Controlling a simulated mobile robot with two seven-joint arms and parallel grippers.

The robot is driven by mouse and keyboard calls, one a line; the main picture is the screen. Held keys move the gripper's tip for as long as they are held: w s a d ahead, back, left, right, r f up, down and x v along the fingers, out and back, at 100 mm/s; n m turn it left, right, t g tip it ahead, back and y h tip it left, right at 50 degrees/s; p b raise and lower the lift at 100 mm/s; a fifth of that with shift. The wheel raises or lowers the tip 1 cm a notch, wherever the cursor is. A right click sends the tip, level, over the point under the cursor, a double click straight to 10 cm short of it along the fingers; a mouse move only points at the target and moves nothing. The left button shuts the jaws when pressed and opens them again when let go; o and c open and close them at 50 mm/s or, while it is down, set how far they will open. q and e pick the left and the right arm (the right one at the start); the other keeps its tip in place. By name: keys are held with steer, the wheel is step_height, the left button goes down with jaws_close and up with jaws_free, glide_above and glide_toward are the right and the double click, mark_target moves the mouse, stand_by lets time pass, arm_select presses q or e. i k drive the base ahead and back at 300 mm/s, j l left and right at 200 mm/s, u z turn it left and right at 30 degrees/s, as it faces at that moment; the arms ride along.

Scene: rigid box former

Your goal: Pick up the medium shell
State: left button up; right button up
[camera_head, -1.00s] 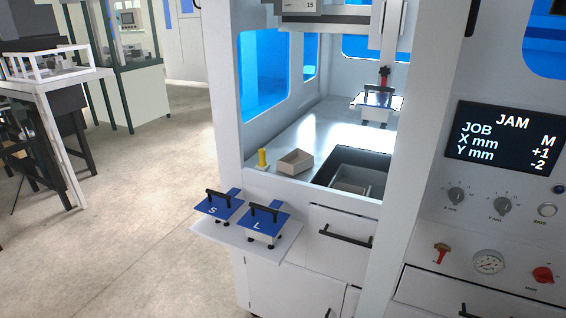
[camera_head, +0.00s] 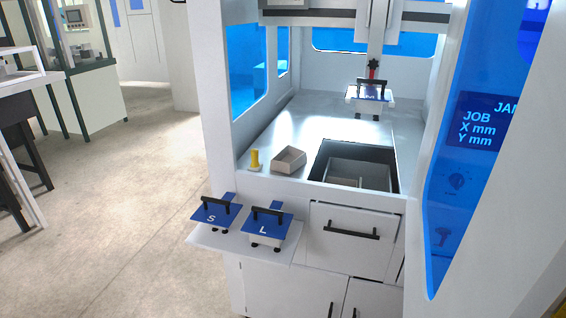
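A small grey-beige open box (camera_head: 288,160), likely a shell, sits on the machine's white deck next to a yellow peg. Another grey open box or boxes (camera_head: 345,174) lie in the dark recess to its right. I cannot tell which one is the medium shell. A blue-topped block with a black handle (camera_head: 369,94), its letter too small to read surely, sits below the red-tipped spindle at the back. Neither of my grippers is in view.
Blue plates marked S (camera_head: 213,217) and L (camera_head: 263,229) with black handles stand on a white shelf (camera_head: 230,242) in front. A yellow peg (camera_head: 254,160) stands by the box. A blue see-through pane (camera_head: 480,200) is at the right. Open floor (camera_head: 120,200) lies left.

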mark_target(288, 160)
steer(key=i+j, duration=0.15)
steer(key=j, duration=0.25)
steer(key=i+j, duration=0.15)
steer(key=j, duration=0.2)
steer(key=i+j+z, duration=0.1)
steer(key=j, duration=0.3)
steer(key=i+j, duration=0.2)
steer(key=j, duration=0.2)
steer(key=i+j+z, duration=0.1)
steer(key=j, duration=0.25)
steer(key=i+j, duration=0.15)
steer(key=j, duration=0.25)
